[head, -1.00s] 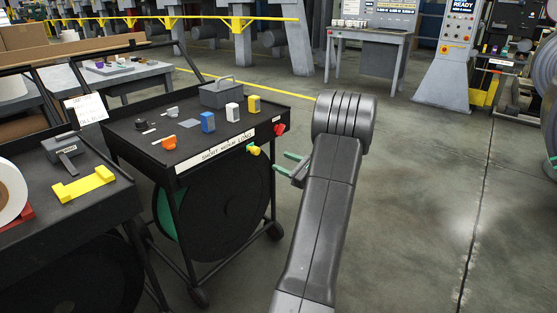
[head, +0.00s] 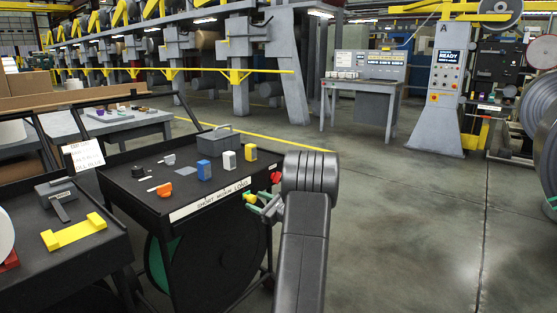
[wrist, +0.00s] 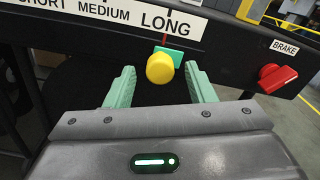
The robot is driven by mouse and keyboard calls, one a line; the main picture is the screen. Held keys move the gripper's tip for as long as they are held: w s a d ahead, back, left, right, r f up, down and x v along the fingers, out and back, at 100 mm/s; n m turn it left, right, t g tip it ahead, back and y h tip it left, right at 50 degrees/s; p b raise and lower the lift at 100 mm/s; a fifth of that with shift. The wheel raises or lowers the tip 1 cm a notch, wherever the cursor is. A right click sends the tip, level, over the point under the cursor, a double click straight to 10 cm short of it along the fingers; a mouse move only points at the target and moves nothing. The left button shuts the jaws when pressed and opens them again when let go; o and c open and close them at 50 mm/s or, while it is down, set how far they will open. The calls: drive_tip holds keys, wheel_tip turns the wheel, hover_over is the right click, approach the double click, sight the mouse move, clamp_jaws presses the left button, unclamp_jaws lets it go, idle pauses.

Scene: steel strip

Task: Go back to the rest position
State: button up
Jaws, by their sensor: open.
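My gripper (head: 259,201) is at the front edge of the black cart (head: 222,204), by its label strip. Its two green fingers are apart and hold nothing. In the wrist view my gripper (wrist: 159,72) has the yellow knob (wrist: 160,68) showing between its fingers, with a gap on each side. I cannot tell how deep the knob sits between the fingertips. The knob is under the word LONG, in front of a small green plate (wrist: 177,54). In the head view the yellow knob (head: 250,197) shows just left of the fingers.
A red brake knob (wrist: 277,78) sticks out to the right. Blue (head: 204,170), white (head: 229,160) and yellow (head: 250,152) blocks and a grey toolbox (head: 217,141) stand on the cart. Another cart with a yellow bracket (head: 74,232) is at left. Open floor lies to the right.

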sight(253, 200)
drive_tip(key=x, duration=0.3)
drive_tip(key=shift+w+a, duration=0.2)
drive_tip(key=shift+s, duration=0.15)
